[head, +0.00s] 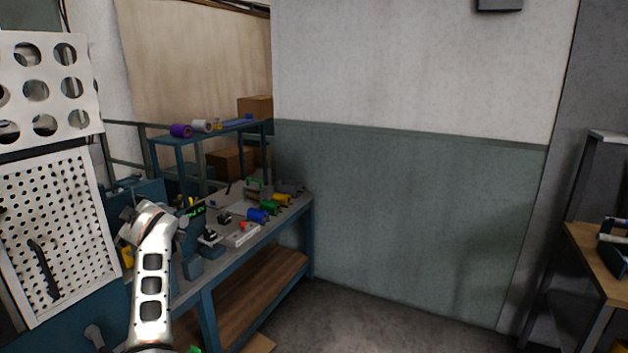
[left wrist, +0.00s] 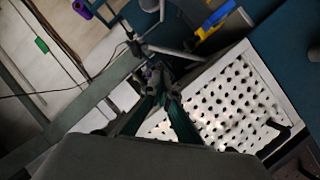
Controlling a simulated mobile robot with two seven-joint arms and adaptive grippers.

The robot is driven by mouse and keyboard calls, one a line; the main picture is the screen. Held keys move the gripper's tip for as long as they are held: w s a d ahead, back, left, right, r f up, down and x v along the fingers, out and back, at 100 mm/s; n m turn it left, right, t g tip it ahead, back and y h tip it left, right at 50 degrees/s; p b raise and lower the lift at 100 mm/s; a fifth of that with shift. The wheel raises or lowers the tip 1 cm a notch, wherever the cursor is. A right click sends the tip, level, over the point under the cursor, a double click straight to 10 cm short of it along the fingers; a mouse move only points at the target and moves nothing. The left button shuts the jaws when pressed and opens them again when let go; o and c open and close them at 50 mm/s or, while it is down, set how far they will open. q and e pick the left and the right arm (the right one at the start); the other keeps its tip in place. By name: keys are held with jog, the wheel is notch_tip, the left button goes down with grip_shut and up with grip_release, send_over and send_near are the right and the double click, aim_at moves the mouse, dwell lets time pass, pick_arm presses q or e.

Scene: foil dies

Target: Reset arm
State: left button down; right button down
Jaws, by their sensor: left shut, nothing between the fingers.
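My left arm (head: 152,275) rises from the lower left in the head view, bent at the wrist in front of the workbench (head: 208,300). In the left wrist view my left gripper (left wrist: 158,76) has its fingers together with nothing between them. In the head view the gripper is hard to make out against the bench clutter. My right gripper is in neither view. Blue (head: 257,215), green (head: 268,207) and yellow (head: 283,200) rolls lie along the right part of the bench top, apart from my arm.
A white perforated panel (head: 75,190) stands left of my arm; it also shows in the left wrist view (left wrist: 245,75). A raised shelf behind the bench holds a purple roll (head: 181,131). The floor (head: 350,315) right of the bench is clear. A wooden-topped table (head: 590,250) stands far right.

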pick_arm(q)
jog(key=s+d+f+m+t+h, duration=0.15)
jog(key=s+d+f+m, duration=0.3)
jog(key=f, duration=0.55)
jog(key=s+d+f+m+h, duration=0.3)
jog(key=s+d+f+m, duration=0.15)
jog(key=f, duration=0.55)
jog(key=s+d+f+m+t+h, duration=0.1)
jog(key=s+d+f+m+h, duration=0.25)
jog(key=f, duration=0.65)
jog(key=s+d+f+m+h, duration=0.1)
jog(key=s+d+f+m, duration=0.2)
jog(key=s, duration=0.7)
jog(key=s+d+f+m+g+h, duration=0.1)
jog(key=s+d+f+m+h, duration=0.1)
jog(key=s+d+f, duration=0.4)
jog(key=s+d+f+m+g+h, duration=0.1)
jog(key=s+d+f+m, duration=0.2)
jog(key=s, duration=1.2)
jog(key=d+f, duration=0.2)
jog(key=d, duration=0.3)
jog(key=shift+s+d+m+h, duration=0.2)
jog(key=shift+d+m+h, duration=0.05)
jog(key=shift+m+h, duration=0.15)
jog(key=shift+g, duration=0.25)
